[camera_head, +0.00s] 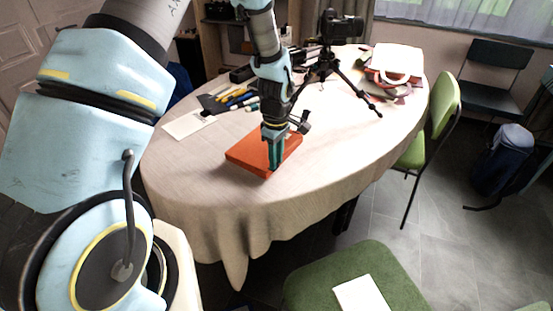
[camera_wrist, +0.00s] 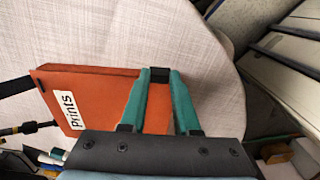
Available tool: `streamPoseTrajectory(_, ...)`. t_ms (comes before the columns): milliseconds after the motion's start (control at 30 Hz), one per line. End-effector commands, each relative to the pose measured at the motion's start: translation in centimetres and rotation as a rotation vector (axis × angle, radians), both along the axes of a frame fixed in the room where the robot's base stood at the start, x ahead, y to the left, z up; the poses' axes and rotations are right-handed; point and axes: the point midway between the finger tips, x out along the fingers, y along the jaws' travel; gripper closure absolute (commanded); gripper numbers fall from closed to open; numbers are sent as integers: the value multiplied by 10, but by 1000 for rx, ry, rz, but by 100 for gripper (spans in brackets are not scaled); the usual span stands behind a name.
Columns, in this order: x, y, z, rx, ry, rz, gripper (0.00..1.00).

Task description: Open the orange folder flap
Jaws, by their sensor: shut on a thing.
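The orange folder (camera_head: 250,152) lies on the cloth-covered table (camera_head: 200,165), near its front edge. In the wrist view the folder (camera_wrist: 105,92) shows a white label reading "Prints". My gripper (camera_head: 272,168) points down at the folder's front edge. In the wrist view its two green fingers (camera_wrist: 158,76) straddle the folder's right part, with their tips meeting a small dark piece at the edge. The gripper is shut on this dark piece, which appears to be on the folder's flap. The flap looks flat; the fingers hide part of it.
A camera on a black tripod (camera_head: 327,62) stands behind the folder, its legs spread on the table. Pens (camera_head: 240,97) and a white sheet (camera_head: 188,124) lie to the left. A white bag (camera_head: 395,62) sits at the back right. A green chair (camera_head: 350,265) stands in front.

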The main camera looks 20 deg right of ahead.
Motion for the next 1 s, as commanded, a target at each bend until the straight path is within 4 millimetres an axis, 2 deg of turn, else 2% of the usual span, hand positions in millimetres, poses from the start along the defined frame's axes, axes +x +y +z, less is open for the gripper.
streamPoseTrajectory(300,3,2,17,0,-1,1,81)
streamPoseTrajectory(567,3,2,21,-1,-1,1,81)
streamPoseTrajectory(1000,9,5,41,-1,-2,2,81)
